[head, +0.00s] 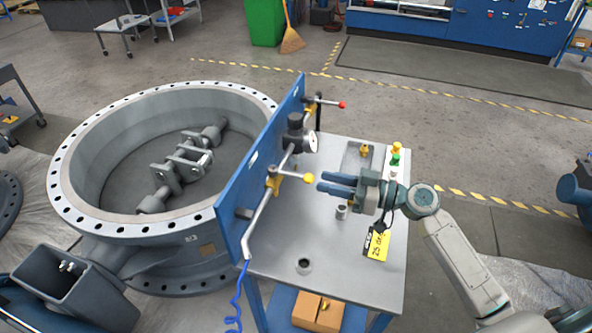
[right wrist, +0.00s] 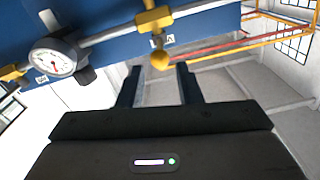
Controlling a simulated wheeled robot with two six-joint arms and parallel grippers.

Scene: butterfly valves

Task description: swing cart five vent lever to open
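On the cart, a blue upright panel (head: 262,165) carries a pipe with a gauge (head: 311,143) and two levers. The near lever has a yellow ball knob (head: 309,179) that sticks out from the panel; the far one has a red-tipped knob (head: 341,105). I cannot read which is marked vent. My right gripper (head: 322,183) points left at the yellow knob, its fingertips just short of it. In the right wrist view the yellow knob (right wrist: 160,61) hangs just beyond the gap between the parted, empty fingers (right wrist: 159,72). My left gripper is not in view.
The grey cart top (head: 350,255) holds small fittings, a green and yellow piece (head: 396,154) and a yellow tag (head: 377,245). A cardboard box (head: 317,311) sits on the shelf below. A large flanged valve body (head: 75,185) stands left of the panel. A blue hose (head: 238,300) hangs at the front.

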